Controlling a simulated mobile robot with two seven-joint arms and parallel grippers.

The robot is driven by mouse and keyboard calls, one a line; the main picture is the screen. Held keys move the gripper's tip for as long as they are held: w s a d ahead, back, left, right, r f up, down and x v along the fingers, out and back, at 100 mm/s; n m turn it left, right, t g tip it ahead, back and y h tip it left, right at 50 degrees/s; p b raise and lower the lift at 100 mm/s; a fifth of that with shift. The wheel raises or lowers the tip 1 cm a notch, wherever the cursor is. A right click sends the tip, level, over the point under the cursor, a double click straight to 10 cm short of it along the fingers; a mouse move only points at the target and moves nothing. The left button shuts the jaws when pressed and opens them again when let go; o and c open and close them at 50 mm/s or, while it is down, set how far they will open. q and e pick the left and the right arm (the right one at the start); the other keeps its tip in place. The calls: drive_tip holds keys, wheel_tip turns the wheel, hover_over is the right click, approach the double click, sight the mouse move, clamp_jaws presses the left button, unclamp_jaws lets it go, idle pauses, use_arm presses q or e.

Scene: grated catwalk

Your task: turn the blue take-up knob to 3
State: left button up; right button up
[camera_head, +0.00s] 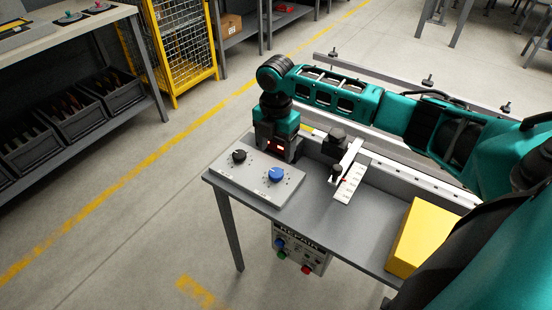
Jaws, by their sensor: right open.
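The blue take-up knob (275,174) stands on a light grey panel (252,192) at the left end of the grey table. Small marks ring the knob, but they are too small to read. A black knob (239,156) stands on the same panel, to the left and a little behind. My right gripper (279,155) points down just behind the blue knob, apart from it as far as I can tell. Its jaws are open with nothing seen between them; the fingertips are partly hard to make out. My left gripper is not in view.
A white scale with a black slider (350,185) stands right of the panel. A yellow block (422,238) lies at the table's right. A control box (299,249) with buttons hangs at the table front. A rail runs behind. The table middle is clear.

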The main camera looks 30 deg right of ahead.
wheel_tip(320, 180, up, 5)
drive_tip(key=shift+f, duration=0.1)
idle(0.6)
drive_tip(key=s+a+f+m+t+y, duration=0.2)
drive_tip(key=a+f+m, duration=0.2)
drive_tip(key=a+f, duration=0.3)
drive_tip(key=s+a+f+m+t+y, duration=0.2)
drive_tip(key=s+a+f+m+t, duration=0.1)
drive_tip(key=a+f, duration=0.4)
drive_tip(key=s+f+m+t+h, duration=0.1)
drive_tip(key=s+m+t, duration=0.4)
drive_tip(key=s+m, duration=0.7)
drive_tip(key=shift+s+d+f+m+t+h, duration=0.4)
drive_tip(key=shift+s+d+h, duration=0.05)
drive_tip(key=shift+h, duration=0.05)
